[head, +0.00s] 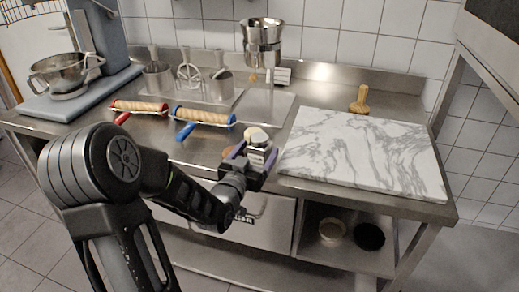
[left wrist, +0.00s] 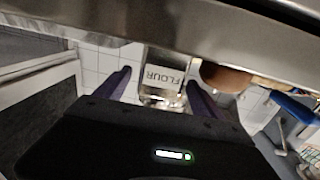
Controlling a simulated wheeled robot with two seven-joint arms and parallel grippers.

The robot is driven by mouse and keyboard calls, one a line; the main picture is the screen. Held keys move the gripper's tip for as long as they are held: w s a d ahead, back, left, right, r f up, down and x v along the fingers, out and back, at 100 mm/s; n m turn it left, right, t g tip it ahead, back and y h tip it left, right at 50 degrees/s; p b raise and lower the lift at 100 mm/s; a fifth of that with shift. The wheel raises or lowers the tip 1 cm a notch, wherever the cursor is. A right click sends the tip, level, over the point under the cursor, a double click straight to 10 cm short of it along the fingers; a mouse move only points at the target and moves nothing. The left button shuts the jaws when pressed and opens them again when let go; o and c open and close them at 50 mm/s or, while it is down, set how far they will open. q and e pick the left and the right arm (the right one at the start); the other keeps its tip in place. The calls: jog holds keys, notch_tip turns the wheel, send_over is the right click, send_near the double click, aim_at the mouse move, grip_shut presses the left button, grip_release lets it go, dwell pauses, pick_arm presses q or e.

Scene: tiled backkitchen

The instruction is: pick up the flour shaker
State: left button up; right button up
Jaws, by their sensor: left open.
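The flour shaker (left wrist: 163,76) shows in the left wrist view as a clear container with a white FLOUR label, upside down in the picture. It sits between the two fingers of my left gripper (left wrist: 160,88), with a visible gap on the left side. In the head view, my left gripper (head: 254,153) is open at the front edge of the steel counter, with the shaker (head: 259,142) at its fingers and partly hidden by them. My right gripper is in neither view.
A brown round object (left wrist: 225,77) is close beside the shaker. A marble board (head: 365,150) lies to the right. Rolling pins with red (head: 138,107) and blue (head: 204,117) handles lie to the left. A metal funnel (head: 262,42) stands behind.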

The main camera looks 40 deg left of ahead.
pick_arm(q)
jog(key=shift+x, duration=1.05)
jog(key=shift+c, duration=0.6)
jog(key=c, duration=1.5)
